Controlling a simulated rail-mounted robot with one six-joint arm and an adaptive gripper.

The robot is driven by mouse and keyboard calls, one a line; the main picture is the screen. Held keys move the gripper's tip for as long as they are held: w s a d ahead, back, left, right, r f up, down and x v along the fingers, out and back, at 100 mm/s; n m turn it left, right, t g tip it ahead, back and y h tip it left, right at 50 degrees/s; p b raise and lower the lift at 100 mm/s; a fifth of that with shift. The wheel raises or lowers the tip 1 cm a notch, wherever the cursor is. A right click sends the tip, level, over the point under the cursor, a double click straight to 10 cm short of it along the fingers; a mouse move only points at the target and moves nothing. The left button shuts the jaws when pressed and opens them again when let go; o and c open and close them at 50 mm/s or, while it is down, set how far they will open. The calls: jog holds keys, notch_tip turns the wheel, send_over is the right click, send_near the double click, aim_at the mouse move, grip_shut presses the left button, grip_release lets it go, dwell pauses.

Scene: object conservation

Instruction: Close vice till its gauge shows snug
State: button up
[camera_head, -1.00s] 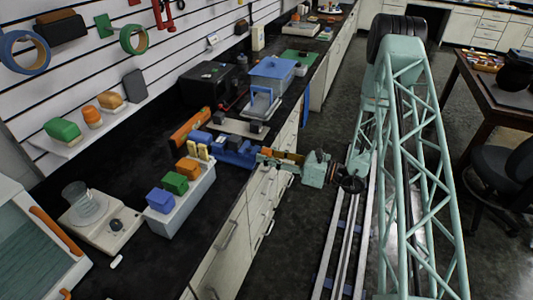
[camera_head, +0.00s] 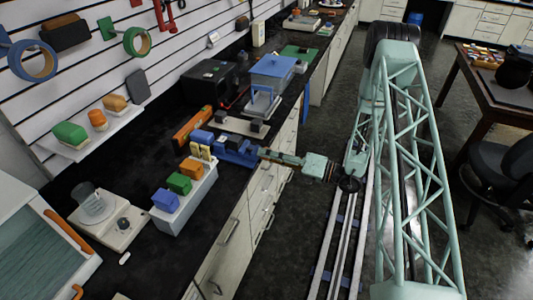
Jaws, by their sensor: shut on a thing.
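The blue vice (camera_head: 237,150) sits on the dark bench near its front edge, in the middle of the view. My gripper (camera_head: 264,153) reaches it from the right, over the bench edge, and is shut on the vice's handle, which is mostly hidden by the fingers. The gripper shows as a thin, nearly edge-on shape. The vice's gauge is too small to read here, and I cannot tell how far apart the jaws are.
A white box with blue, green and orange blocks (camera_head: 178,183) stands left of the vice. A scale with a beaker (camera_head: 105,218) is further left.

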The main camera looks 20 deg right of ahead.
jog(key=m+p, duration=0.1)
jog(key=m, duration=0.2)
jog(key=shift+r+m+p, duration=0.15)
jog(key=shift+m+p, duration=0.2)
jog(key=shift+m, duration=0.05)
jog(key=shift+m+p, duration=0.55)
jog(key=shift+m, duration=1.05)
jog(key=o, duration=0.9)
jog(key=shift+s, duration=0.1)
jog(key=shift+v, duration=5.95)
